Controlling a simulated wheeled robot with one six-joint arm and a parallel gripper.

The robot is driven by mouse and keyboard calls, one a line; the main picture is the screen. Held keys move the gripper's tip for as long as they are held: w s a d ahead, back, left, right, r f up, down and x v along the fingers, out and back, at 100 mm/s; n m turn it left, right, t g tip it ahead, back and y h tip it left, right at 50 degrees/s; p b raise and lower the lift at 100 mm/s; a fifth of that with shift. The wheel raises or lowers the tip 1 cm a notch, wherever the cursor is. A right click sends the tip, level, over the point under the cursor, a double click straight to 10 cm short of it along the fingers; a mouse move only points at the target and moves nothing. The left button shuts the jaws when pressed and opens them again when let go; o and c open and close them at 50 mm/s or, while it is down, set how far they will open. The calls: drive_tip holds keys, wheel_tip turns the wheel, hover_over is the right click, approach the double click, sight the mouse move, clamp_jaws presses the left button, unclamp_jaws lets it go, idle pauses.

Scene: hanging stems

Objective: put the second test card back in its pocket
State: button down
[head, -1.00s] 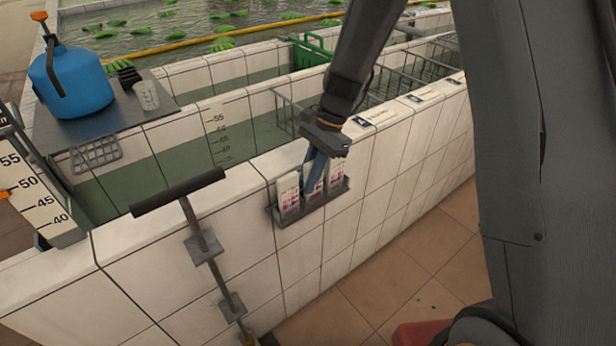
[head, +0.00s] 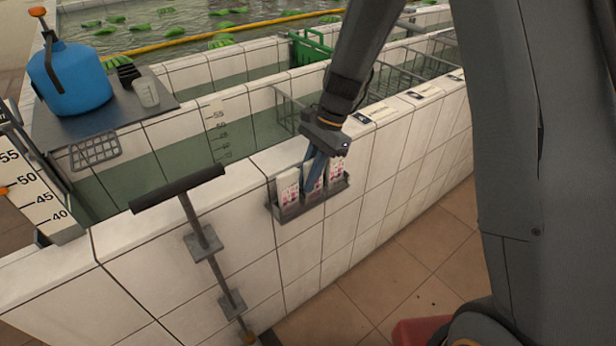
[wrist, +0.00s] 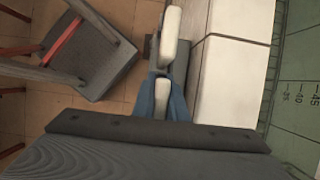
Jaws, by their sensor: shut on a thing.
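A grey pocket rack (head: 311,207) hangs on the outer face of the tiled tank wall. White test cards with pink and purple marks stand side by side in it: a left card (head: 288,188), a middle card (head: 314,186) and a right card (head: 336,171). My gripper (head: 310,172) points down over the rack with its blue fingers shut on the middle card. The fingers hide much of this card's upper part, and I cannot tell how deep it sits in its pocket. In the wrist view the blue fingers (wrist: 163,98) straddle a white card end.
A T-shaped handle (head: 178,188) stands left of the rack, close to the wall. A blue jug (head: 78,82) and a clear beaker (head: 147,92) stand on a dark shelf at upper left. Wire baskets (head: 384,75) sit in the water behind the wall.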

drive_tip(key=c, duration=1.7)
unclamp_jaws()
drive_tip(key=shift+r, duration=0.1)
